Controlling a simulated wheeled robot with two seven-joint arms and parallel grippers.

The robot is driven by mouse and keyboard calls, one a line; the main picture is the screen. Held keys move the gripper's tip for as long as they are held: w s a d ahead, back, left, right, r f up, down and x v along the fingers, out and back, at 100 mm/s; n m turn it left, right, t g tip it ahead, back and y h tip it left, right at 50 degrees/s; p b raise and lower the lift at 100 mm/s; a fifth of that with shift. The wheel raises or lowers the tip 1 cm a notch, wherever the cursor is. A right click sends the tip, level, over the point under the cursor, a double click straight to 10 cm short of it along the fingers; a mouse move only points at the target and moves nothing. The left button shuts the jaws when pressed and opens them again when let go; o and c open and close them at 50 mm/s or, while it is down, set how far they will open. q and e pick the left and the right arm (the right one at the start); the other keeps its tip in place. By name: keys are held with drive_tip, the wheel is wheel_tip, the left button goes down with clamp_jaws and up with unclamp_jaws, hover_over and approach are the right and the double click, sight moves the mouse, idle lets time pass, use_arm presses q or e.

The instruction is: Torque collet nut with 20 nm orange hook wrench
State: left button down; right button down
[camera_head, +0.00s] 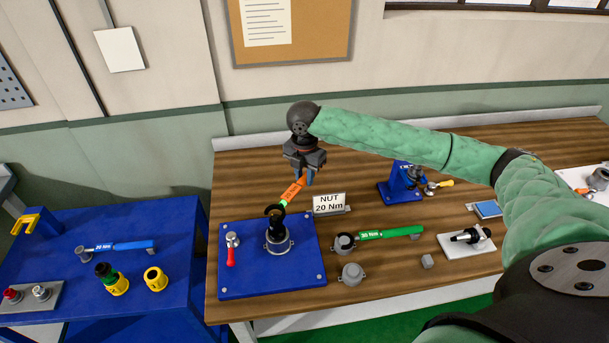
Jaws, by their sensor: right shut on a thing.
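My right gripper (305,170) is shut on the orange handle of the hook wrench (293,191), above the back right part of a blue plate. The wrench slants down to the left, and its dark hook end (275,211) is at the top of a dark tool assembly. The collet nut (277,222) is dark and mostly covered by the hook, so I cannot tell whether the hook is seated on it. The assembly stands upright in a grey ring holder (279,243) on the blue plate (246,278). My left gripper is not in view.
A red-handled tool (231,254) lies left of the holder. A blue stand (398,184) is farther back. A blue-handled wrench (120,246) and yellow holders (156,279) are on the left blue table.

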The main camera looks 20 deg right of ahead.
drive_tip(key=shift+r, duration=2)
drive_tip(key=shift+s, duration=0.15)
drive_tip(key=s+a+r, duration=0.2)
drive_tip(key=s+a, duration=0.1)
drive_tip(key=s, duration=0.3)
drive_tip(key=s+a+r, duration=0.2)
drive_tip(key=s+a, duration=0.1)
drive_tip(key=s, duration=0.4)
drive_tip(key=shift+s, duration=0.25)
